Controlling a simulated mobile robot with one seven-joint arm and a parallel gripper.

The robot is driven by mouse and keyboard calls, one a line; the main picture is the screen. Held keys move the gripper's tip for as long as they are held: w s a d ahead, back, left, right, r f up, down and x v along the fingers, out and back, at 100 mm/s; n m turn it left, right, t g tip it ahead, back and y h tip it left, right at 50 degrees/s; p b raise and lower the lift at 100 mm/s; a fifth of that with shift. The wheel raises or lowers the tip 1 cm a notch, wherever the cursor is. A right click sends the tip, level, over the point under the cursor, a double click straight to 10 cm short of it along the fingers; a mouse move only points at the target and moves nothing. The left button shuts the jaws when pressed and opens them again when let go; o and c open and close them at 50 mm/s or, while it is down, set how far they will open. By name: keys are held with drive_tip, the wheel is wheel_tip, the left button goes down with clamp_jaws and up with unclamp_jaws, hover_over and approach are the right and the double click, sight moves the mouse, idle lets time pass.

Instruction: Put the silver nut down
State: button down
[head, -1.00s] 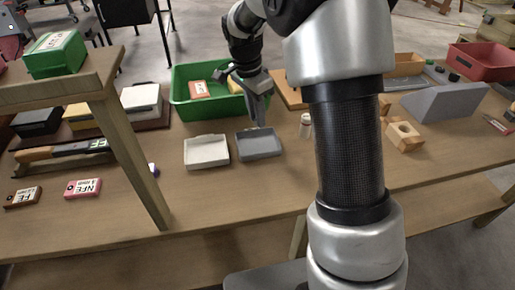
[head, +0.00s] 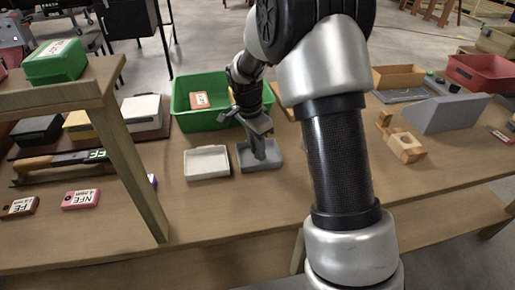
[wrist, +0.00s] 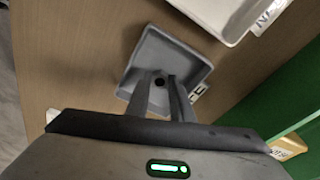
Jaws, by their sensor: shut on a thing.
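My gripper (head: 262,152) reaches down into the grey tray (head: 277,161) on the bench, its fingers low over the tray floor. In the wrist view the two fingertips (wrist: 161,82) are close together over the middle of the grey tray (wrist: 182,52). A small dark spot shows between the tips. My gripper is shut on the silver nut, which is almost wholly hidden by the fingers. I cannot tell whether the nut touches the tray floor.
A white tray (head: 207,163) stands just left of the grey one. A green bin (head: 184,108) is behind them. A wooden block with a hole (head: 407,147) and a grey wedge (head: 450,114) are to the right. The bench front is clear.

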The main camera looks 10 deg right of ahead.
drive_tip(key=c, duration=1.6)
unclamp_jaws()
drive_tip(key=shift+f, duration=0.1)
drive_tip(key=shift+o, duration=0.2)
